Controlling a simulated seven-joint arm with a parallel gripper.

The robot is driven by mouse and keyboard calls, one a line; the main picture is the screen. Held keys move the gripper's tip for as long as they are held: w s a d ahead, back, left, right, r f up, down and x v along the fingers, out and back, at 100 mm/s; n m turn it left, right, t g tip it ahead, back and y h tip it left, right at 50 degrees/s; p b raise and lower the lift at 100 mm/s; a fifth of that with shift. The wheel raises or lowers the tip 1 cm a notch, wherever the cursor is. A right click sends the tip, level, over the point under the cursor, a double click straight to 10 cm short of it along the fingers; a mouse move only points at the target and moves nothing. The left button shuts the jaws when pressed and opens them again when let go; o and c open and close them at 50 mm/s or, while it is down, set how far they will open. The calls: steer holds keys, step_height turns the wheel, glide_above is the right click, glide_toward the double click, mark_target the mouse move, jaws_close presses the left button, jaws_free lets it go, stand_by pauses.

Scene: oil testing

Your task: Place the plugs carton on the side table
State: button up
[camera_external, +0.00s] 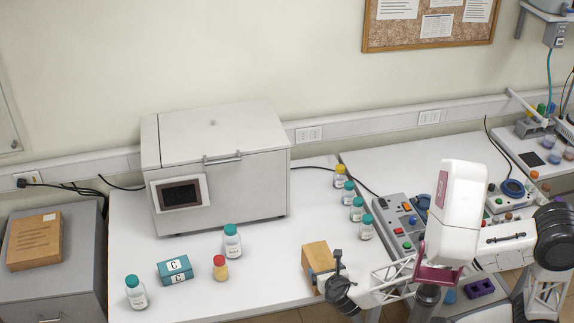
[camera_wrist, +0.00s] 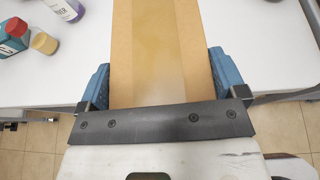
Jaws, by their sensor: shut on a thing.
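A brown cardboard carton (camera_external: 318,256) is at the front edge of the white bench, left of my arm. It fills the middle of the wrist view (camera_wrist: 157,45), with a paler tape strip along it. No label shows on it, so I cannot confirm that it is the plugs carton. My gripper (camera_external: 326,280) is shut on this carton, with blue finger pads on both sides of it. I cannot tell whether the carton rests on the bench or is just above it. A grey side cabinet (camera_external: 85,247), likely the side table, stands at the far left.
Another brown carton (camera_external: 35,240) lies on the cabinet. A teal box (camera_external: 175,270), white bottles (camera_external: 232,241) and a yellow jar with a red cap (camera_external: 220,267) stand between it and my gripper. A large white machine (camera_external: 217,165) stands behind. Several bottles line the bench's right side.

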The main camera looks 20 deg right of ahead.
steer(key=shift+w+r, duration=0.35)
steer(key=shift+w, duration=0.5)
steer(key=w+d+r+m+g+h, duration=0.1)
steer(key=w+d+r+m+h, duration=0.3)
steer(key=w, duration=0.7)
steer(key=w+d+r+m+g+h, duration=0.15)
steer(key=w+d, duration=0.35)
steer(key=w, duration=0.6)
steer(key=w+d+r+m+h, duration=0.1)
steer(key=w+d+m+h, duration=0.3)
steer(key=w, duration=0.7)
steer(key=w+d+m+g+h, duration=0.1)
steer(key=w+d, duration=0.5)
steer(key=d, duration=0.6)
steer(key=w+d+f+m+g+h, duration=0.1)
steer(key=w+d+m+g, duration=0.1)
steer(key=w+d, duration=0.5)
steer(key=w+d+f+m+g+h, duration=0.1)
steer(key=w+d+g, duration=0.2)
steer(key=d, duration=1.6)
steer(key=w, duration=0.4)
steer(key=shift+w, duration=0.25)
steer(key=shift+m+h, duration=0.25)
step_height(320, 180, down, 6)
steer(key=shift+f, duration=0.15)
